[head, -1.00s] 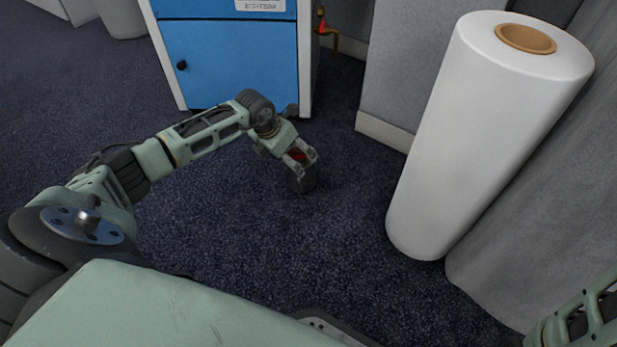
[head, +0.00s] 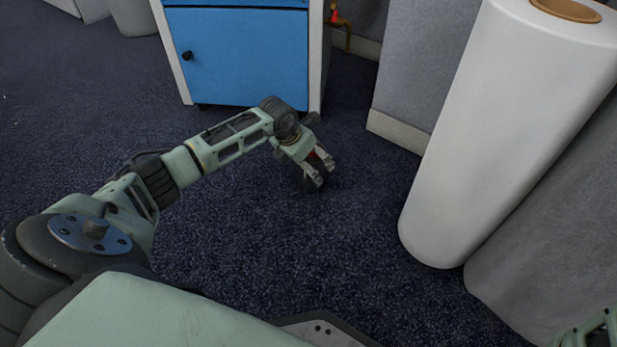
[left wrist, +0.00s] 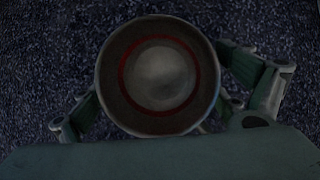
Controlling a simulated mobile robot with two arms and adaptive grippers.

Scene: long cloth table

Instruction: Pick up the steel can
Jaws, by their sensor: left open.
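The steel can (left wrist: 158,78) stands upright on the dark carpet. In the left wrist view I look down on its round top, with a red ring inside a grey-brown rim and a dull grey centre. My left gripper (head: 320,172) is open, with fingers on either side of the can in the left wrist view. I cannot tell whether they touch it. In the head view the can is mostly hidden behind the fingers. My right gripper is out of view; only a bit of my right arm shows at the lower right corner.
A blue-doored cabinet (head: 240,55) stands behind my left gripper. The carpet (head: 300,255) between my base and the gripper is clear.

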